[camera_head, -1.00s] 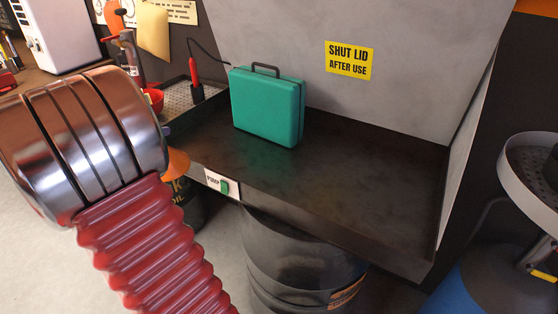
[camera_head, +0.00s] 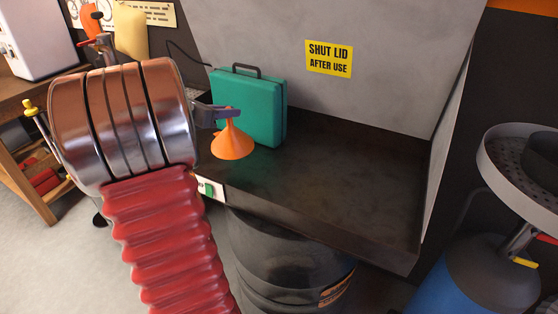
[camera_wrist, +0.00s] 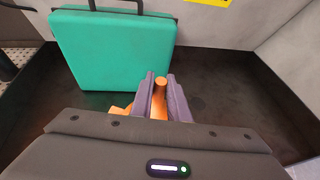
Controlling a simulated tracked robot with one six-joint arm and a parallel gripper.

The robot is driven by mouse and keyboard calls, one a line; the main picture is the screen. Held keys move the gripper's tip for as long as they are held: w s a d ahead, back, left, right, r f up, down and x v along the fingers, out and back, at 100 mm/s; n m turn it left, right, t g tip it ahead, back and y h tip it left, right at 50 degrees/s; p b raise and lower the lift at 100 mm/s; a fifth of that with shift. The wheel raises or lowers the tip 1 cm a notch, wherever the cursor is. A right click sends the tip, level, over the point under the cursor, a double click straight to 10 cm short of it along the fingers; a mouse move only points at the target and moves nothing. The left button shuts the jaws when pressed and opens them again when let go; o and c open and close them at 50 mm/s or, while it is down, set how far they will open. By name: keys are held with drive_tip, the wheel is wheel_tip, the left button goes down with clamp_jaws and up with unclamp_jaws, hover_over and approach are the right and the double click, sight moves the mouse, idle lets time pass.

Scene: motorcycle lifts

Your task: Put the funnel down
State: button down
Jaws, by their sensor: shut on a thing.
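An orange funnel (camera_head: 232,142) hangs spout up, wide mouth down, from my gripper (camera_head: 228,114) in the head view. In the wrist view, the funnel's spout (camera_wrist: 160,90) shows between the two fingers of my gripper (camera_wrist: 160,92), which are shut on it. Most of the cone is hidden there behind the fingers and gripper body. The funnel appears in front of a green case and over the dark basin of the parts washer (camera_head: 320,190). I cannot tell whether its rim touches the basin floor.
The green case (camera_head: 262,108) stands upright in the basin, just behind the funnel; it also shows in the wrist view (camera_wrist: 115,50). The basin floor to the right is clear. A drum (camera_head: 280,255) stands below. A round drain pan (camera_head: 520,165) is at the right.

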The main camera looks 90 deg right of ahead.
sight(227, 130)
drive_tip(key=shift+s, duration=0.1)
drive_tip(key=shift+f, duration=3.15)
drive_tip(key=shift+f, duration=1.85)
drive_tip(key=shift+f, duration=0.1)
drive_tip(key=c, duration=1.7)
unclamp_jaws()
